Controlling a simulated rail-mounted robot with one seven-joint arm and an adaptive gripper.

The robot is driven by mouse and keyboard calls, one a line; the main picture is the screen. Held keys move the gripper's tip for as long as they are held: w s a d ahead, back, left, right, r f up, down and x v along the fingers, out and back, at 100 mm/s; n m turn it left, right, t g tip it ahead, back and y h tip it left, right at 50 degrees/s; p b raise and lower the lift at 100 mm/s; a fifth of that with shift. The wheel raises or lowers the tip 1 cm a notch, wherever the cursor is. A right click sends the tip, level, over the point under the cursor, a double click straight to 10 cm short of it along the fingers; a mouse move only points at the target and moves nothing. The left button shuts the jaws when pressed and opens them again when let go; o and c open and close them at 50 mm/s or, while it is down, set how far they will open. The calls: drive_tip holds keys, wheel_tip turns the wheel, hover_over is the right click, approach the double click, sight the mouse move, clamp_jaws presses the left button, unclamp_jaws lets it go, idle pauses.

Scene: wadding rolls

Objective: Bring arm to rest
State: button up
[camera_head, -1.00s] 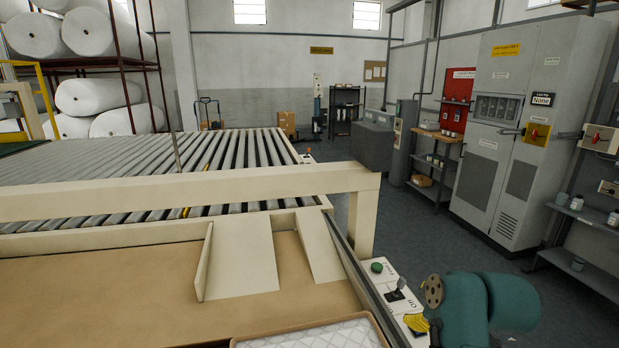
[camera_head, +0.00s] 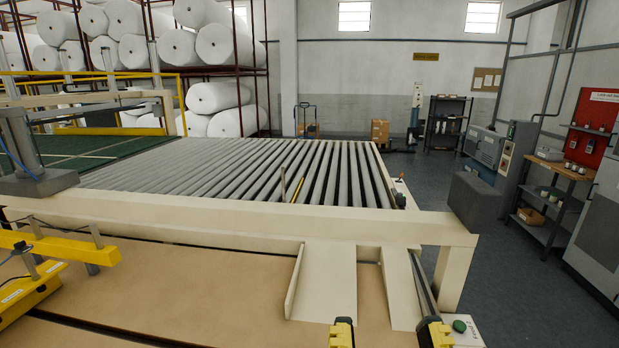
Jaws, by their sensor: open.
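My gripper (camera_head: 388,328) shows only at the bottom edge of the head view, right of centre. Its two yellow and black fingertips point up the picture and stand wide apart, with nothing between them. The rest of my arm is below the frame. The fingers appear in front of the cream guide plates (camera_head: 328,285) at the front of the conveyor. I cannot tell how high they are above the surface.
The grey roller conveyor (camera_head: 235,172) lies behind a cream cross beam (camera_head: 230,221). A green button (camera_head: 459,326) is close to the right fingertip. Yellow machinery (camera_head: 55,247) stands at left. White rolls (camera_head: 215,97) fill racks behind. The floor (camera_head: 530,290) at right is clear.

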wheel_tip(320, 180, up, 28)
drive_tip(key=p, duration=2.5)
drive_tip(key=shift+r+p, duration=0.25)
drive_tip(key=shift+p, duration=0.1)
